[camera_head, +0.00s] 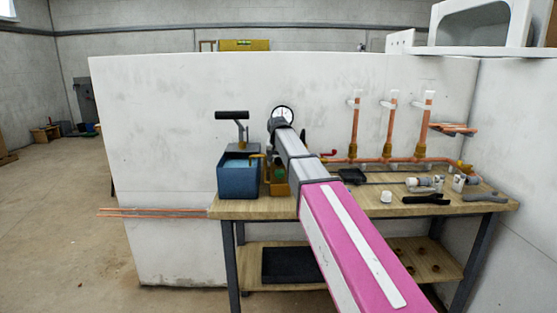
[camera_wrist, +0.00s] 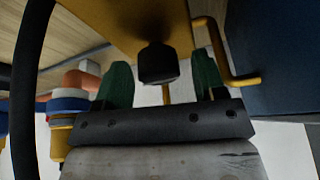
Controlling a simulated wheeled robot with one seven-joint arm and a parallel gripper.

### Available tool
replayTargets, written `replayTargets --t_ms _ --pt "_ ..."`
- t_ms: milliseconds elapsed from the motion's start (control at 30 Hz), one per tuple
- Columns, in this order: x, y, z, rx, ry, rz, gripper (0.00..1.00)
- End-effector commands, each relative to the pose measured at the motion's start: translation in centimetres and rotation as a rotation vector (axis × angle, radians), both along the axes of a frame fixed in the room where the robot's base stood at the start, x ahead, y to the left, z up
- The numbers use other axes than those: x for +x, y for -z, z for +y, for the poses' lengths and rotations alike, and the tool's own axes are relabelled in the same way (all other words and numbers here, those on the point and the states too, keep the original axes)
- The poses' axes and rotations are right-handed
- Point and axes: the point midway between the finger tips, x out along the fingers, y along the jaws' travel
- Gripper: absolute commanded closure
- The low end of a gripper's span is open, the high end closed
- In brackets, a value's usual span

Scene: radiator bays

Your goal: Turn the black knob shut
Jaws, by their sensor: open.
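The black knob (camera_wrist: 158,63) hangs from a yellow body (camera_wrist: 125,22) in the wrist view. My gripper (camera_wrist: 161,68) is open, with one green finger on each side of the knob. Gaps show between the knob and both fingers, so they look apart from it. In the head view my pink and grey arm reaches over the bench to the yellow body (camera_head: 280,188), beside a blue tank (camera_head: 237,177). The arm hides the knob and most of my gripper there.
A bent yellow rod (camera_wrist: 224,58) runs close by the right finger, with the blue tank wall beyond. A black hose (camera_wrist: 28,90) curves at left.

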Motion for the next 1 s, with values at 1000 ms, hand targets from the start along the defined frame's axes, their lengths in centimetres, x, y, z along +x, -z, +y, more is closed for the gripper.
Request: replayTargets --t_ms 1000 --pt "-4.2 -10.0 0.4 0.000 0.000 0.000 0.36"
